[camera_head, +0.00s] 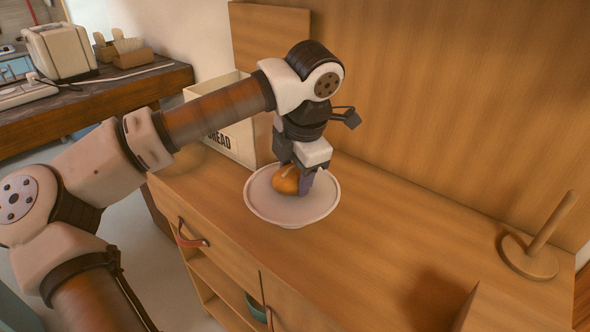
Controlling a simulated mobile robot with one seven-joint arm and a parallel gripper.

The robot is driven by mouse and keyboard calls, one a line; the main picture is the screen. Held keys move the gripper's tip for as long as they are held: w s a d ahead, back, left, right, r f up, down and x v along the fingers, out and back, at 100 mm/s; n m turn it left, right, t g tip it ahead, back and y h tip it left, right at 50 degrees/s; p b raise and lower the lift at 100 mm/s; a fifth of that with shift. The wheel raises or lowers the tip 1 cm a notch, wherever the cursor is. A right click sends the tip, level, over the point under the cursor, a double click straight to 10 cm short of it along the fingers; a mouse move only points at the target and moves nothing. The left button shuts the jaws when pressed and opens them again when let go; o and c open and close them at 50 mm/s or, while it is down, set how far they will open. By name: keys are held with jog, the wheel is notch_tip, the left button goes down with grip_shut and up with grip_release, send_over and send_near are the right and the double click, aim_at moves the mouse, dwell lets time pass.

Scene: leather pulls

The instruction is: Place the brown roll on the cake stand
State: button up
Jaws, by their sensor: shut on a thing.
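The brown roll (286,181) is between the fingers of my gripper (292,184), which points down and is shut on it. The white cake stand (318,210) stands on the wooden cabinet top, directly beneath the roll and gripper. The roll appears over the left-back part of the plate. I cannot tell whether its underside touches the plate. Part of the roll is hidden by the fingers.
A cream bread bin (234,141) stands behind and left of the stand. A wooden paper-towel holder (531,256) stands at the far right. The cabinet top (400,235) between is clear. A leather drawer pull (190,240) is at the front.

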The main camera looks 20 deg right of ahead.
jog(key=shift+f, duration=0.2)
jog(key=o, duration=1)
jog(key=shift+c, duration=0.2)
jog(key=shift+r, duration=0.1)
jog(key=shift+r, duration=0.3)
jog(key=v, duration=1.1)
jog(key=shift+r+b, duration=0.3)
jog(key=shift+r, duration=0.1)
